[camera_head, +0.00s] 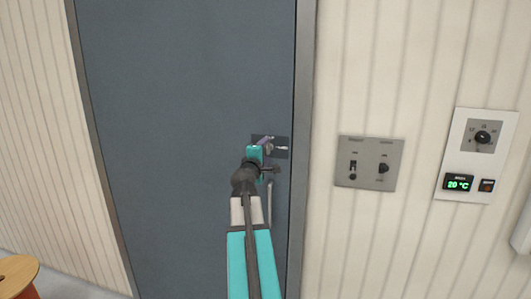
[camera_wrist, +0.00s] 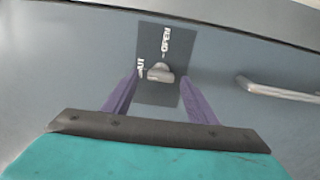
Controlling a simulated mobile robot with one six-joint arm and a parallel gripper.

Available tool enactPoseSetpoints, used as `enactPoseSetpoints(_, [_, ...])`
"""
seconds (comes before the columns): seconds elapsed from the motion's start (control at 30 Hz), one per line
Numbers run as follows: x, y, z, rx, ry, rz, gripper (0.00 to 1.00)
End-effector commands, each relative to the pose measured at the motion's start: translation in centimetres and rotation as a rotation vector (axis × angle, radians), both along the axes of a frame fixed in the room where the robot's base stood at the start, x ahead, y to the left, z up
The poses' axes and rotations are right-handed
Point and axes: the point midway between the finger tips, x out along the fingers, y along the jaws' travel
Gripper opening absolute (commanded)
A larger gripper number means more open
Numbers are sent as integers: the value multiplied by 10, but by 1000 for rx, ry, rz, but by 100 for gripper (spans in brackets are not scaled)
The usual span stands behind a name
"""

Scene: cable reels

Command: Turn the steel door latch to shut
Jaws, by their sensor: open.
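The steel door latch (camera_wrist: 160,73) is a small grey knob on a dark plate (camera_wrist: 150,32) on the blue-grey door. In the wrist view the word OPEN is printed just above it, and a second, partly hidden word is to its left. I cannot tell for sure which word the latch points at. My gripper (camera_wrist: 160,82) is open, with one purple finger on each side of the latch; contact is not visible. In the head view my gripper (camera_head: 266,143) is in front of the plate (camera_head: 285,153) and partly covers it.
A silver door handle (camera_wrist: 278,92) is on the door to the right of the plate in the wrist view. Right of the door frame (camera_head: 304,110) are a grey switch panel (camera_head: 369,163) and a white thermostat panel (camera_head: 476,155). A wooden reel (camera_head: 17,274) stands at lower left.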

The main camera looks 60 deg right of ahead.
Motion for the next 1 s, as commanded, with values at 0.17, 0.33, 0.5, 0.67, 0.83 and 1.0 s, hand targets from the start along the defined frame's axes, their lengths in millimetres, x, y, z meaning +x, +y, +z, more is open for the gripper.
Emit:
enactPoseSetpoints(0.17, [-6, 17, -2, 0, -1, 0, 53])
enactPoseSetpoints(0.33, [-12, 35, -2, -1, -1, 1, 53])
enactPoseSetpoints(0.5, [-17, 53, -2, 0, 0, 1, 53])
enactPoseSetpoints(0.67, [-23, 70, -2, 0, -1, 0, 53])
enactPoseSetpoints(0.83, [-26, 81, -4, -2, -2, 0, 53])
enactPoseSetpoints(1.0, [-29, 93, -4, 0, -2, 1, 53])
